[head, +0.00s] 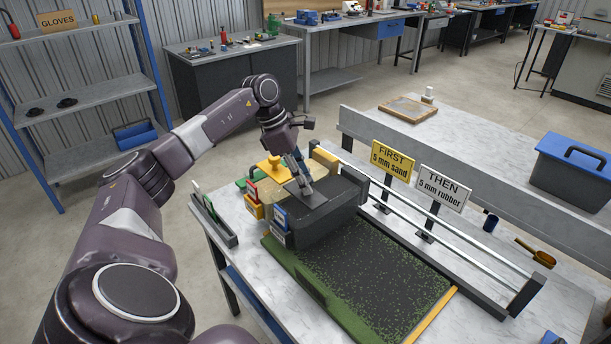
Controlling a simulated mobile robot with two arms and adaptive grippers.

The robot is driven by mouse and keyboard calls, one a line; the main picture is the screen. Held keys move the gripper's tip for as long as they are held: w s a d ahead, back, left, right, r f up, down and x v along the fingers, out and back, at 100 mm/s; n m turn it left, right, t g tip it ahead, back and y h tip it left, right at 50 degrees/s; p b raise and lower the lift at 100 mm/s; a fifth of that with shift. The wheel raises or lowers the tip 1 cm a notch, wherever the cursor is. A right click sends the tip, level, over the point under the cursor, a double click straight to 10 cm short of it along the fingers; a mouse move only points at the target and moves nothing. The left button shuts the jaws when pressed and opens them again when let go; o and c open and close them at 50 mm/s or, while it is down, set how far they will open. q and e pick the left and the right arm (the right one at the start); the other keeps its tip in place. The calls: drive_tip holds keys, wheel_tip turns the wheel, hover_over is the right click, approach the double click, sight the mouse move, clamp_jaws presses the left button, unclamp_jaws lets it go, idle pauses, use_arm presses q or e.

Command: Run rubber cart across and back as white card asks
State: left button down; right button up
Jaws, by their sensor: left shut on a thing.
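The rubber cart (335,213) is a dark grey box on the rails at the far left end of the turf bed. My left gripper (303,188) comes down on its top and is shut on it; the grip itself is partly hidden by the fingers. The turf (365,275) is green, thickly speckled with black granules, with plainer green along its left edge. The white card (443,188) reads "THEN 5 mm rubber". The yellow card (393,158) reads "FIRST 5 mm sand". A tan cart with a yellow knob (272,168) stands behind the dark cart. My right gripper is out of view.
Two metal rails (455,230) run along the bed's far side to a dark end block (526,294). A blue-lidded bin (575,165), a dark blue cup (490,222) and a brown scoop (535,252) stand to the right. A wooden frame (408,108) lies behind.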

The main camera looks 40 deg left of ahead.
use_arm(q)
drive_tip(key=shift+w+a+r, duration=0.1)
drive_tip(key=shift+a+r, duration=0.2)
drive_tip(key=c, duration=1.9)
unclamp_jaws()
drive_tip(key=shift+o, duration=1.4)
drive_tip(key=shift+f, duration=0.2)
drive_tip(key=v, duration=1.2)
